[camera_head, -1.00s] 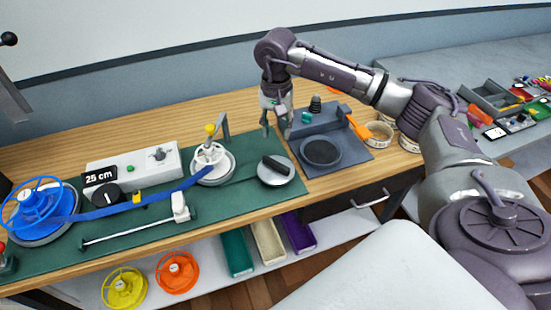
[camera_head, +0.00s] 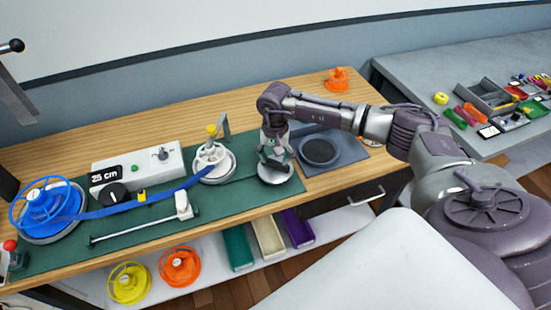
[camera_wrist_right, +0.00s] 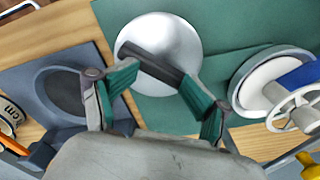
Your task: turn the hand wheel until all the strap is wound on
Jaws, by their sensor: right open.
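The hand wheel, a silver disc (camera_head: 275,180) with a dark bar handle, sits at the right end of the green mat. It also shows in the right wrist view (camera_wrist_right: 178,35), with its handle (camera_wrist_right: 150,62). My right gripper (camera_head: 272,163) is open, low over the disc; in the wrist view its fingers (camera_wrist_right: 158,80) are apart on either side of the handle. I cannot tell whether they touch it. The blue strap (camera_head: 130,207) runs from the blue reel (camera_head: 45,208) to the white reel (camera_head: 212,160). My left gripper is not in view.
A white control box (camera_head: 138,165) reading 25 cm stands behind the strap. A rail with a white block (camera_head: 184,206) lies in front. A dark tray with a round recess (camera_head: 320,150) is right of the wheel. Yellow (camera_head: 129,283) and orange (camera_head: 180,266) reels are on the shelf below.

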